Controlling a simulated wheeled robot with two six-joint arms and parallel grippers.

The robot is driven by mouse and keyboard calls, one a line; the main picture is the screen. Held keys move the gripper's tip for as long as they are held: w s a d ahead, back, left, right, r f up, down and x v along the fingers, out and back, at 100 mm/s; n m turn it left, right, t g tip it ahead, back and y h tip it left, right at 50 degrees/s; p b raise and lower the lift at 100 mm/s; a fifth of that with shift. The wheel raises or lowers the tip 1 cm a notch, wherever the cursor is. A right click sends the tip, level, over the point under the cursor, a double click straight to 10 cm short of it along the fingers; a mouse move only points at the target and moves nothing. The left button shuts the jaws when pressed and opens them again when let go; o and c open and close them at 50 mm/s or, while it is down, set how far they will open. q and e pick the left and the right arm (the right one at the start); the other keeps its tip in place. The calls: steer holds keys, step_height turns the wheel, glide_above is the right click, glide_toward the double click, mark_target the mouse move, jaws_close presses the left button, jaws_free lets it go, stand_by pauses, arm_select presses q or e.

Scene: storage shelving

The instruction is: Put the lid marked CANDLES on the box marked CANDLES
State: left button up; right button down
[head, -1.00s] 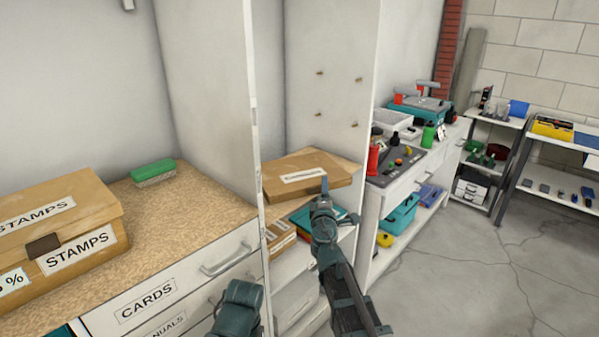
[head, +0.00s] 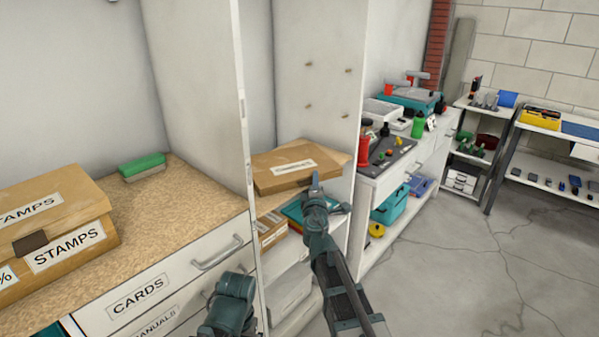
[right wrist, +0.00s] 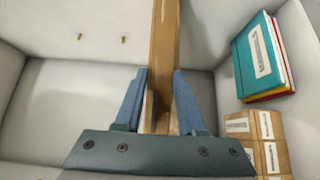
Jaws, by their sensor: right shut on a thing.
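A flat brown lid (head: 283,178) with a white label lies level at the shelf cubby right of the tall white divider in the head view. Its label is too blurred to read surely but fits CANDLES. My right gripper (head: 315,182) is shut on its front edge. In the right wrist view the brown lid edge (right wrist: 164,60) runs upward between the two blue fingers of the right gripper (right wrist: 160,88). I cannot make out a box marked CANDLES. The fingers of my left gripper do not show.
Below the lid are teal and red books (right wrist: 262,55) and several small labelled cardboard boxes (right wrist: 255,135). At left, a STAMPS box (head: 50,235) and a green-topped brush (head: 142,165) sit on the counter. The white divider (head: 243,110) stands close left of the lid.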

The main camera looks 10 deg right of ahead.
step_height(320, 180, up, 23)
steer(key=p, duration=2.3)
steer(key=shift+r, duration=0.15)
